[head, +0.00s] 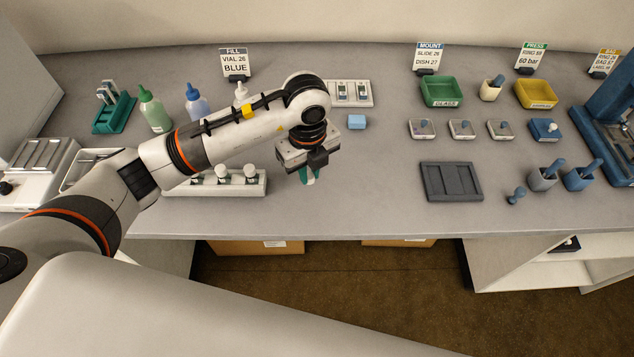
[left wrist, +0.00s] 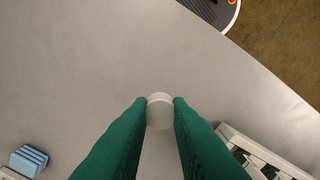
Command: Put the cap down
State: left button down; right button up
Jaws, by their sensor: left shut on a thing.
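My left gripper (head: 306,175) has green fingers and reaches over the front middle of the bench. It is shut on a small round white cap (left wrist: 160,111). In the left wrist view the cap sits between the two fingertips (left wrist: 160,114), with bare grey bench top beneath it. I cannot tell exactly how high it is above the surface. A white rack (head: 257,187) with several white-capped vials stands just left of the gripper; my arm hides part of it. The right gripper is out of view.
A light blue block (head: 356,121) and a white holder (head: 366,101) with two vials stand behind the gripper. A dark grey tray (head: 451,182) lies to the right. The bench between the gripper and this tray is clear. The bench's front edge (head: 340,237) is near.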

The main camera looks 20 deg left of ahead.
aim_at(310, 194)
pick_arm(q)
jog(key=shift+a+f, duration=0.1)
jog(key=shift+f, duration=0.8)
notch_tip(310, 194, down, 3)
jog(key=shift+f+p, duration=0.1)
jog(key=shift+p, duration=0.4)
jog(key=shift+f, duration=0.2)
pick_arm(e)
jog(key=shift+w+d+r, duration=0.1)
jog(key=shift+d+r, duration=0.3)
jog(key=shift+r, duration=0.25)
pick_arm(q)
jog(key=shift+f, duration=0.1)
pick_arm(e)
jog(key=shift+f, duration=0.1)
pick_arm(q)
jog(key=shift+f, duration=0.15)
jog(key=c, duration=1.3)
grip_release()
jog(key=shift+c, duration=0.2)
